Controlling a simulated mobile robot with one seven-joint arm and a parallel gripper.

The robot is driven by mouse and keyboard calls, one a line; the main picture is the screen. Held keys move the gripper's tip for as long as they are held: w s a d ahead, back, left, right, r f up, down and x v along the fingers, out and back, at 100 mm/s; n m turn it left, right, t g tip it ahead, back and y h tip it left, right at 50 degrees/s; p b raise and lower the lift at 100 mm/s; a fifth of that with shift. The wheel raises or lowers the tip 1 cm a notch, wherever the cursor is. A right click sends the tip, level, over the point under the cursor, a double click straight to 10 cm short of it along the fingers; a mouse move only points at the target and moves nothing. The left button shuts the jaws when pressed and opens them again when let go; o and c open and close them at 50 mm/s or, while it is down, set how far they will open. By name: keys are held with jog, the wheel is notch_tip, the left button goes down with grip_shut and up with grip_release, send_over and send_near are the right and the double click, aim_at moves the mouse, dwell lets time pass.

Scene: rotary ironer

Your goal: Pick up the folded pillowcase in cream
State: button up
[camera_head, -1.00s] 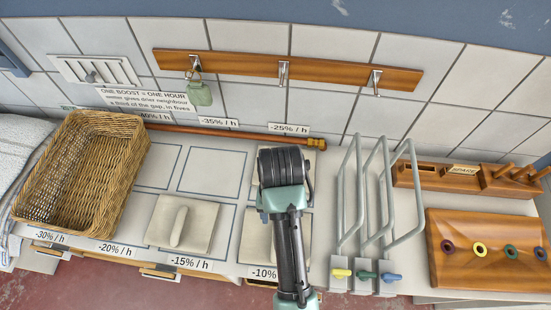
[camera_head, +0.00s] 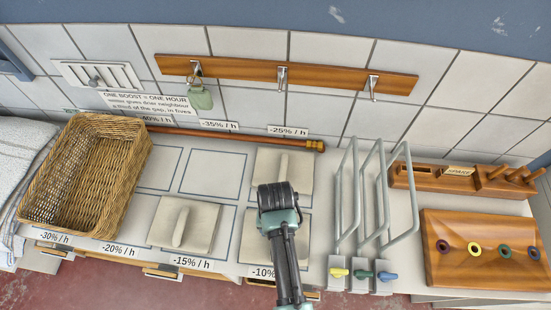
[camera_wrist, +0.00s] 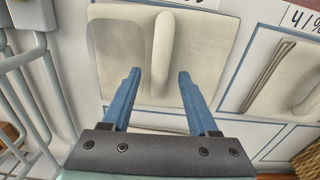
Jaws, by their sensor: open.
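Several flat cream squares, each with a raised ridge, lie on the marked worktop. They look like folded linen; no label names the cream pillowcase. One square lies at the back in the head view (camera_head: 291,165), another at front left (camera_head: 185,222). A third, by the -10% label, is partly hidden by my arm (camera_head: 245,238). In the wrist view this third square (camera_wrist: 205,55) lies ahead of my gripper (camera_wrist: 160,73). My blue fingers are open and empty, and the near end of its ridge (camera_wrist: 163,50) appears between their tips. The remaining height cannot be told.
A wicker basket (camera_head: 85,180) stands at left beside pale folded cloth (camera_head: 22,160). Grey wire racks (camera_head: 381,210) stand close at right, near a wooden board with coloured rings (camera_head: 485,250). A wooden hook rail (camera_head: 285,72) is on the tiled wall.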

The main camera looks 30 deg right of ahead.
grip_shut()
dwell(0.4)
notch_tip(320, 180, up, 10)
jog(key=b, duration=0.1)
dwell(0.4)
